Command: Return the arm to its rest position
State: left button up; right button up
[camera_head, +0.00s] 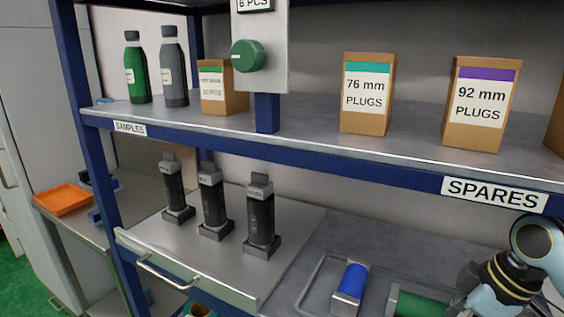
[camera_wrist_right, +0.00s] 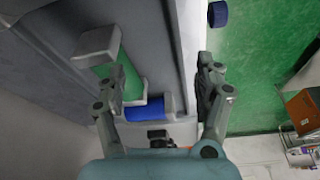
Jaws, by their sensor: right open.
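My right arm (camera_head: 510,270) comes in at the lower right corner of the head view, above the lower shelf. In the right wrist view my right gripper (camera_wrist_right: 157,78) is open, with its two fingers spread wide and nothing held between them. A green cylinder (camera_wrist_right: 127,77) with grey end blocks and a blue cylinder (camera_wrist_right: 143,112) with a grey end lie near the left finger. In the head view the blue cylinder (camera_head: 353,279) lies in a shallow grey tray (camera_head: 310,285), and the green cylinder (camera_head: 420,304) is partly cut off. My left gripper is out of view.
Three black tools (camera_head: 262,215) stand on a pull-out board (camera_head: 180,260). The upper shelf (camera_head: 300,137) holds bottles (camera_head: 137,68), plug boxes (camera_head: 367,93) and a green-knobbed panel (camera_head: 270,60). Its blue front edge overhangs the lower shelf. Green floor (camera_wrist_right: 255,60) is open right of my right gripper.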

jog(key=s+a+r+m+t+h, duration=0.1)
jog(key=s+r+m+h, duration=0.2)
jog(key=s, duration=0.6)
jog(key=s+a+r+m+t, duration=0.1)
jog(key=s+a+r+m, duration=0.1)
jog(key=s+m, duration=0.55)
notch_tip(320, 180, down, 36)
jog(key=s+d+n+g+b, duration=0.2)
jog(key=b, duration=1)
jog(key=s+f+b, duration=0.4)
jog(key=s+f, duration=0.2)
jog(key=f, duration=0.4)
jog(key=s+d+f+g+b, duration=0.1)
jog(key=s+f+b, duration=0.3)
jog(key=s+f, duration=0.3)
jog(key=s+f+b, duration=0.4)
jog(key=s+f, duration=0.2)
jog(key=f, duration=0.8)
jog(key=shift+s+d+b, duration=0.3)
jog(key=shift+s+d, duration=0.05)
jog(key=shift+s, duration=0.05)
jog(key=shift+m, duration=0.25)
